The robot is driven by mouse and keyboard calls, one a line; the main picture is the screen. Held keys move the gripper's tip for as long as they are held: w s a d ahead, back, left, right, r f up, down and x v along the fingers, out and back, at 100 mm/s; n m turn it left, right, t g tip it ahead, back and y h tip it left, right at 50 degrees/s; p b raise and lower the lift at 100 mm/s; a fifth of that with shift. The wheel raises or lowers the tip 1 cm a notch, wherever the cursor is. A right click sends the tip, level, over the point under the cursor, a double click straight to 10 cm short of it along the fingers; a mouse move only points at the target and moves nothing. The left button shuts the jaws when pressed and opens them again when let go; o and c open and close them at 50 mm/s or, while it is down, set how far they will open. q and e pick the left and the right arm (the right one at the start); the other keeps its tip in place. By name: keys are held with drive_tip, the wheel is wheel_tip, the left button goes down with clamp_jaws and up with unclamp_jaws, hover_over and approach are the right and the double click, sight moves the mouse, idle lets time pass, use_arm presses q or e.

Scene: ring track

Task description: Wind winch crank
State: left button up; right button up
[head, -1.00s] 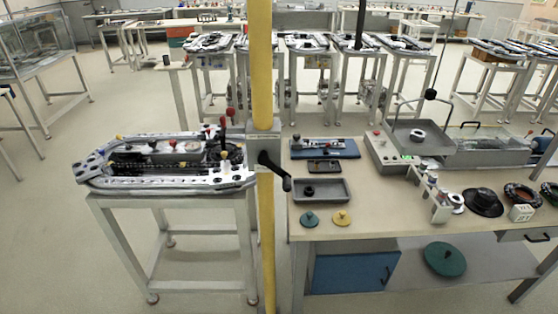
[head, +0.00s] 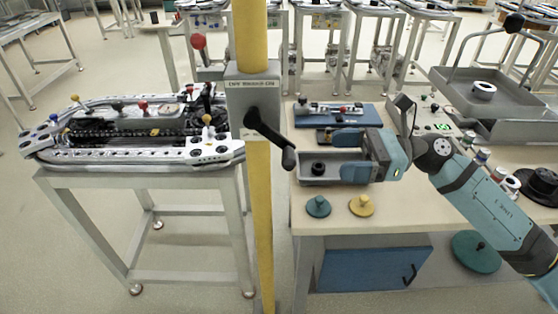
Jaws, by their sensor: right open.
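The winch is a grey box (head: 253,92) on a yellow post (head: 261,220) in the middle of the head view. Its black crank (head: 270,136) slants down to the right and ends in a black handle (head: 289,158). My right gripper (head: 332,154) comes in from the right, with its two fingers apart and pointing left toward the handle. It is empty and a short way to the right of the handle in the picture; the exact depth gap is hard to tell. My left gripper is out of view.
The oval ring track (head: 130,155) lies on a stand left of the post. The workbench (head: 400,222) on the right holds a grey tray (head: 316,182), a blue board (head: 364,117), a green knobbed disc (head: 318,207) and a yellow one (head: 361,206). Open floor lies in front of the track stand.

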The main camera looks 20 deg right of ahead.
sight(291, 153)
drive_tip(key=p+x, duration=0.2)
drive_tip(key=x, duration=0.9)
drive_tip(key=shift+w+a+r, duration=0.1)
drive_tip(key=shift+w, duration=0.05)
drive_tip(key=shift+w+a+p, duration=0.15)
drive_tip(key=shift+a+p, duration=0.15)
drive_tip(key=shift+a, duration=0.3)
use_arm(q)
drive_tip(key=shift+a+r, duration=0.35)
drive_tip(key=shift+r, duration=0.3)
